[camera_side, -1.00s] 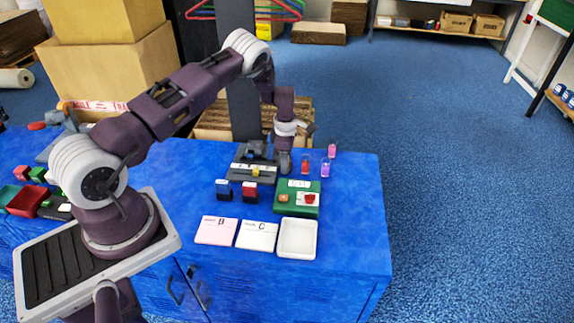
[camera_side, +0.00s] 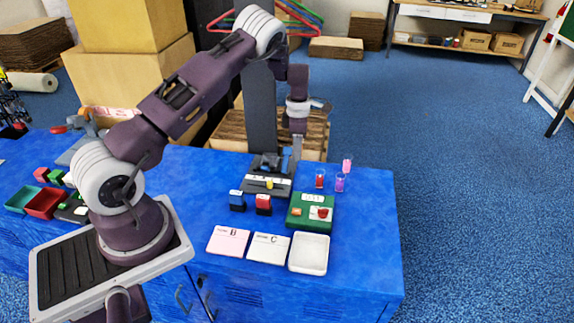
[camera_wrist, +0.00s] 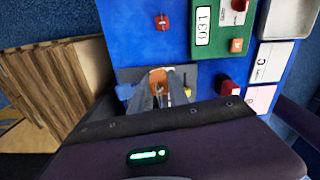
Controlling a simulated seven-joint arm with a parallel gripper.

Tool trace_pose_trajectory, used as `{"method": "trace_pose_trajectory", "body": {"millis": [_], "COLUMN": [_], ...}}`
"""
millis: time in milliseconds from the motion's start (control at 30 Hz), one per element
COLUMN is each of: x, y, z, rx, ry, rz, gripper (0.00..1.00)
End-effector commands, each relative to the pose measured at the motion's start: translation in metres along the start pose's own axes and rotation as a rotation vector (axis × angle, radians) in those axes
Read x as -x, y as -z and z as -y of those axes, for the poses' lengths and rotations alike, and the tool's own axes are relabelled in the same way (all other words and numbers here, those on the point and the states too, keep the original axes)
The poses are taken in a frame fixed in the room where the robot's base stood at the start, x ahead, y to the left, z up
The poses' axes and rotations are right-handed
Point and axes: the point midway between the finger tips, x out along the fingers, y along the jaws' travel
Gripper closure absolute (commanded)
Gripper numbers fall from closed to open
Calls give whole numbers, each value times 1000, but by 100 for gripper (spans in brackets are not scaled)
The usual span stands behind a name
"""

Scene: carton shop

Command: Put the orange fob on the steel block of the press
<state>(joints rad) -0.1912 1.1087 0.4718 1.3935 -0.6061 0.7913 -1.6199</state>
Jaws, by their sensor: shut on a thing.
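My gripper (camera_wrist: 160,92) is shut on the orange fob (camera_wrist: 160,74), whose orange top shows between the fingers in the wrist view. In the side view my gripper (camera_side: 297,158) hangs above the table, beside the dark grey press (camera_side: 268,163) and to its right. The fob cannot be made out in the side view. In the wrist view a grey plate (camera_wrist: 128,75) with a blue part (camera_wrist: 124,92) lies under and behind the fingers. I cannot clearly tell the steel block from the rest; the fingers hide part of that area.
A green board (camera_side: 298,220) holds an orange piece (camera_side: 297,212) and a red piece (camera_side: 323,213). Red (camera_side: 320,180), purple (camera_side: 340,183) and pink (camera_side: 347,165) small items stand to the right. A white tray (camera_side: 309,268) and labelled cards (camera_side: 268,250) lie in front.

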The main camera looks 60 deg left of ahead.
Motion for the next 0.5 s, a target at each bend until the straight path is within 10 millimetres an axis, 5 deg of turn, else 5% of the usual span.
{"method": "trace_pose_trajectory", "body": {"millis": [300, 500], "x": [12, 19], "y": [71, 97], "z": [-42, -58], "rx": [974, 1388], "ry": [2, -2], "rz": [-9, 4], "gripper": [100, 100]}}
